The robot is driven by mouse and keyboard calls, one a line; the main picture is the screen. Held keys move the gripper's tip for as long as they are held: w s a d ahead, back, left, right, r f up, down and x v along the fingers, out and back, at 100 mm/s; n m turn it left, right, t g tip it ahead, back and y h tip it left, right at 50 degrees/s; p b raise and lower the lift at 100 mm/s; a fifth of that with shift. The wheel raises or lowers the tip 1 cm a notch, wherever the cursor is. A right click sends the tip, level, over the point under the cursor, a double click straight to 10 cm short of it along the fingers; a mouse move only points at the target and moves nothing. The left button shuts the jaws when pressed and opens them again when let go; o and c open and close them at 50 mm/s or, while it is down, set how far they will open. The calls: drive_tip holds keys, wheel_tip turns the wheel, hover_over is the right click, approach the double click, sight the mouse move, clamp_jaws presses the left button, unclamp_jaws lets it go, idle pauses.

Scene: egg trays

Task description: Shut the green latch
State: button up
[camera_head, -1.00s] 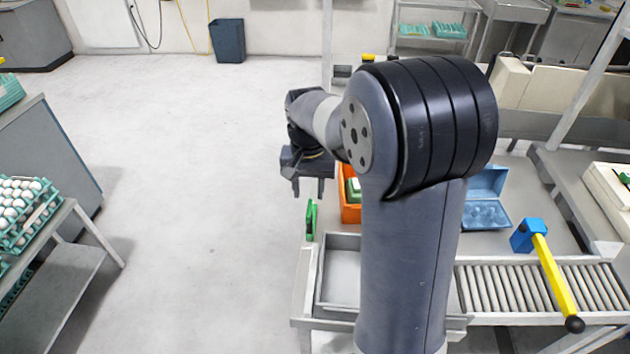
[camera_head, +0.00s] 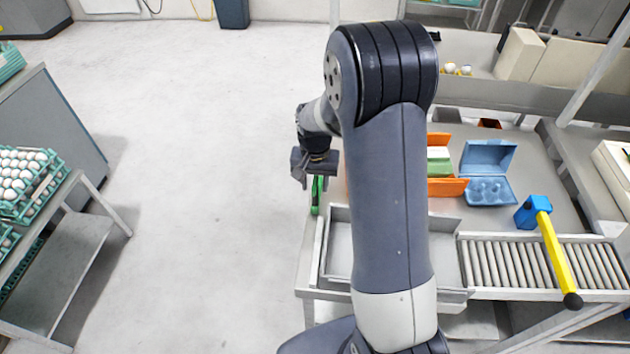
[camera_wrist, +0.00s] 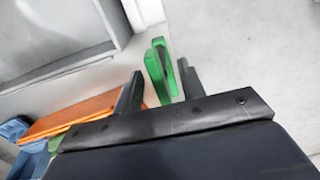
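The green latch (camera_head: 317,192) stands upright at the left edge of the workbench, just left of a grey metal tray. My gripper (camera_head: 314,178) is over it, pointing down, and partly hides its upper end. In the wrist view the latch (camera_wrist: 155,76) shows as two green bars in the gap between my fingers (camera_wrist: 160,85).
The grey tray (camera_head: 337,226) is partly hidden behind my arm. An orange box (camera_head: 450,187), an open blue egg carton (camera_head: 490,190) and a blue-and-yellow lever (camera_head: 545,235) by a roller conveyor (camera_head: 500,263) lie to the right. The floor left of the bench is clear.

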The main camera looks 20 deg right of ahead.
drive_tip(key=shift+f, duration=0.1)
drive_tip(key=shift+c, duration=0.6)
clamp_jaws()
